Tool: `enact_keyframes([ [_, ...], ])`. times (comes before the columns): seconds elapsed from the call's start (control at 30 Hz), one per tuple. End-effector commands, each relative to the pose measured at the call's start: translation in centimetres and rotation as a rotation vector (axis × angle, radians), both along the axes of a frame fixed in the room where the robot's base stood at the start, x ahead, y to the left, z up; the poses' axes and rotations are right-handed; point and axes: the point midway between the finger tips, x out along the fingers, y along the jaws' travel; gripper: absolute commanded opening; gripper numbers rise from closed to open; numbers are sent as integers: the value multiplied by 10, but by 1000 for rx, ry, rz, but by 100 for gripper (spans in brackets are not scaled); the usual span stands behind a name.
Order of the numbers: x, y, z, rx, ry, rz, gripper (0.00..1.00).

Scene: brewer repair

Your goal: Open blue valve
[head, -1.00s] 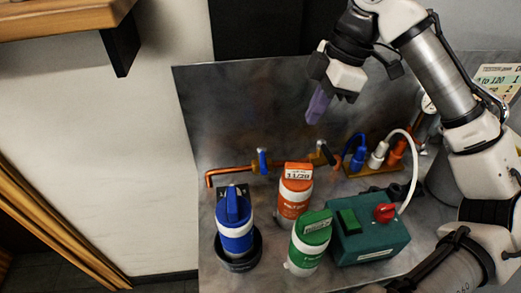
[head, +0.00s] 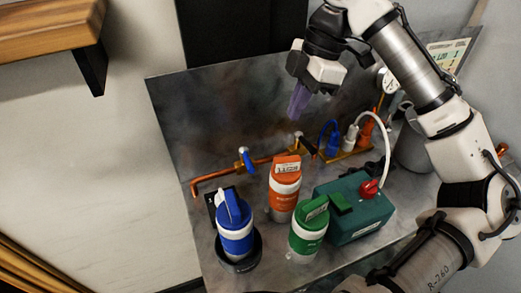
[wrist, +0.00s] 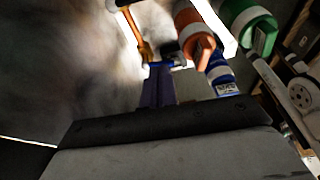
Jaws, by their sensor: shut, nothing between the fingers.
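The blue valve (head: 245,158) is a small blue handle on a copper pipe (head: 215,177) along the metal back panel. The handle looks upright, tilted a little across the pipe. My gripper (head: 299,104) is shut and empty, with purple fingers pointing down. It is above and to the right of the blue valve, apart from it. In the wrist view, the shut fingers (wrist: 158,88) point toward the pipe (wrist: 138,32), and a blue part shows just past their tips. The fingers partly hide that blue part.
A blue-lidded canister (head: 235,235) stands on a black round base at front left. An orange canister (head: 284,190), a green canister (head: 308,235) and a green box (head: 352,212) with a red knob stand to the right. Blue, white and orange plugs (head: 350,138) sit behind.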

Motion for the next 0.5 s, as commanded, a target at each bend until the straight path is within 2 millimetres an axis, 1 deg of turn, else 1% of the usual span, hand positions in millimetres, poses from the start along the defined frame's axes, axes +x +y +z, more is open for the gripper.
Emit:
enact_keyframes([
  [0.13,-1,2,-6,1,1,1,0],
  [0.23,-2,5,-18,3,2,3,0],
  [0.5,-7,20,-66,4,3,3,0],
])
